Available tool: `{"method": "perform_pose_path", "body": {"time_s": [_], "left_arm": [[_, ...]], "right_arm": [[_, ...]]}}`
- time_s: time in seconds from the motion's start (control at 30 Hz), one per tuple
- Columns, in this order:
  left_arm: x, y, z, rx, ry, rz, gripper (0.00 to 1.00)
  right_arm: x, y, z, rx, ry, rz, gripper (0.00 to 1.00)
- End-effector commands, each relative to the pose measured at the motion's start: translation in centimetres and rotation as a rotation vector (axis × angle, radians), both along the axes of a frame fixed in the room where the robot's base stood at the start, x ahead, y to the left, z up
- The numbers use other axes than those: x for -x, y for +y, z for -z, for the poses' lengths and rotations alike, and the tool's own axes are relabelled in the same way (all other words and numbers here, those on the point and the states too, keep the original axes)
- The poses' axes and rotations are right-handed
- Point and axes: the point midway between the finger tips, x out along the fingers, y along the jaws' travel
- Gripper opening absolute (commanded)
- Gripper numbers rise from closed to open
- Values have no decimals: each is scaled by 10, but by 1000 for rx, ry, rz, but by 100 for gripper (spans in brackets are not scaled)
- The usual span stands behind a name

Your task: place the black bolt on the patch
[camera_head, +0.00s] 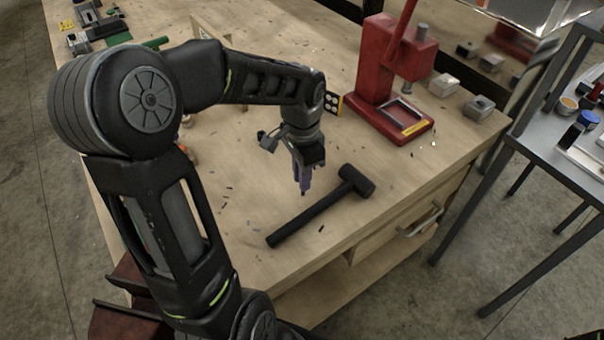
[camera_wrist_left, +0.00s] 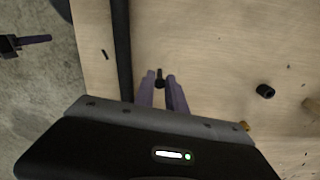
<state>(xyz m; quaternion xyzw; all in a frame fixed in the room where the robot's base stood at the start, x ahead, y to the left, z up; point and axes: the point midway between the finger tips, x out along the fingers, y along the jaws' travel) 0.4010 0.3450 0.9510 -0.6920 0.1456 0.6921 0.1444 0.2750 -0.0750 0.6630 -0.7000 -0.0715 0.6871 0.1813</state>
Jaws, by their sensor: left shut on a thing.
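My left gripper (camera_head: 304,186) points down over the wooden bench, beside the hammer's head. In the left wrist view its purple fingers (camera_wrist_left: 160,84) are shut on the small black bolt (camera_wrist_left: 159,75), which shows between the tips. The bolt is too small to make out in the head view. I cannot pick out the patch in either view. What looks like my right gripper (camera_wrist_left: 38,39) shows at the wrist view's left edge, over the floor; whether it is open or shut cannot be told.
A black hammer (camera_head: 318,208) lies on the bench (camera_head: 235,235) close to the left gripper. A red press (camera_head: 392,80) stands behind it. A short black cylinder (camera_wrist_left: 265,91) lies on the wood. A grey metal table (camera_head: 540,140) stands at the right.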

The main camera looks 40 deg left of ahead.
Motion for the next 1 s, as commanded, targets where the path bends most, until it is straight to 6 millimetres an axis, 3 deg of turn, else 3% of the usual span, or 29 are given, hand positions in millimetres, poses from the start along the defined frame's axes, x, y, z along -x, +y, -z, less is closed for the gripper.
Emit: {"method": "perform_pose_path", "body": {"time_s": [0.33,0.37,0.6,1.0], "left_arm": [[0,0,4,-1,-1,0,0],[0,0,3,-1,-1,0,17],[0,0,3,-1,-1,0,37],[-1,0,-4,-1,-2,0,38]], "right_arm": [[0,0,4,-1,-1,-1,36],[0,0,3,-1,-1,-1,36],[0,0,2,-1,-1,-1,36],[0,0,0,0,0,0,36]]}}
